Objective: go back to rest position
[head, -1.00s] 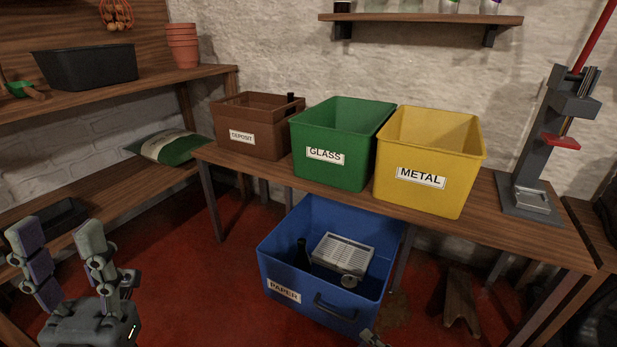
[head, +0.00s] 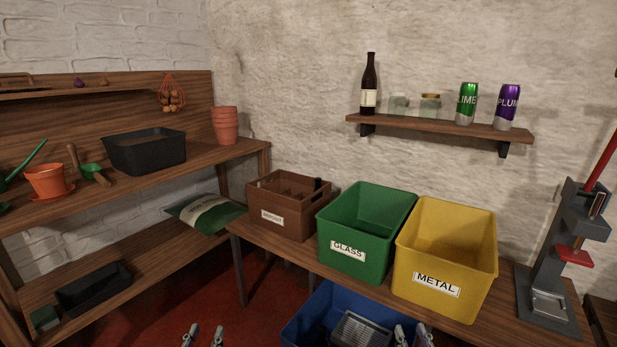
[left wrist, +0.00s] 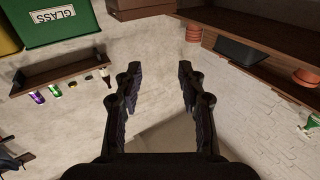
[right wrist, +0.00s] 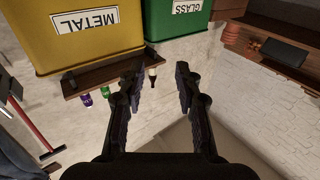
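My left gripper (head: 203,337) shows only its fingertips at the bottom edge of the head view, over the red floor. In the left wrist view my left gripper (left wrist: 158,80) has its two fingers wide apart with nothing between them. My right gripper (head: 412,336) shows its fingertips at the bottom edge of the head view, in front of the blue bin. In the right wrist view my right gripper (right wrist: 160,78) is also open and empty, with fingers apart. Neither gripper touches anything that I can see.
A bench bears the brown deposit crate (head: 277,217), green glass bin (head: 350,250) and yellow metal bin (head: 435,285). The blue bin (head: 300,325) stands below. A wall shelf (head: 440,127) holds a bottle, jars and cans. A wooden shelf unit (head: 190,160) stands left.

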